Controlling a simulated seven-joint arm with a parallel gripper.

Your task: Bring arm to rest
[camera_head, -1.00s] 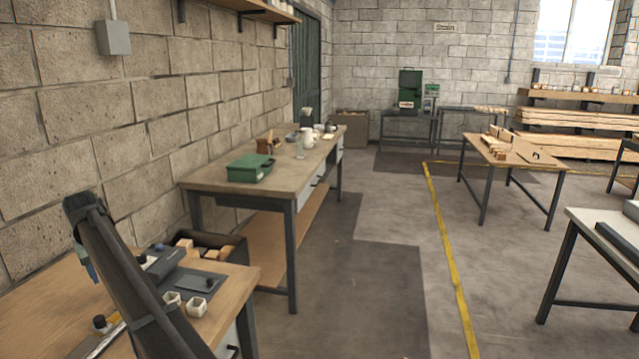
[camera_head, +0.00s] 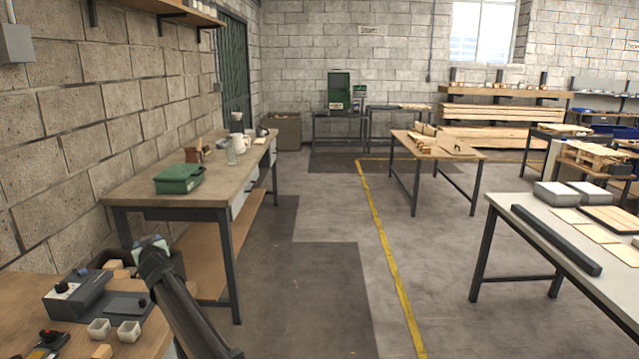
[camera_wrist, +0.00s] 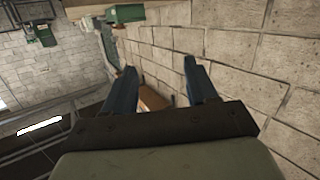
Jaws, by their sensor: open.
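My gripper (camera_wrist: 158,88) shows in the wrist view with its two blue fingers spread apart and nothing between them. Behind the fingers that view shows the block wall, tilted, and a small brown thing. In the head view my arm rises from the bottom edge over the near wooden bench, and the gripper end (camera_head: 150,245) is at its top, small and partly hidden by the arm. It appears to touch nothing.
The near bench (camera_head: 135,345) holds a dark device (camera_head: 78,295) and two small white cups (camera_head: 98,328). A longer bench (camera_head: 150,190) with a green box (camera_head: 179,178) stands behind. A white-topped table (camera_head: 560,235) is at right. Open floor (camera_head: 330,270) lies between.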

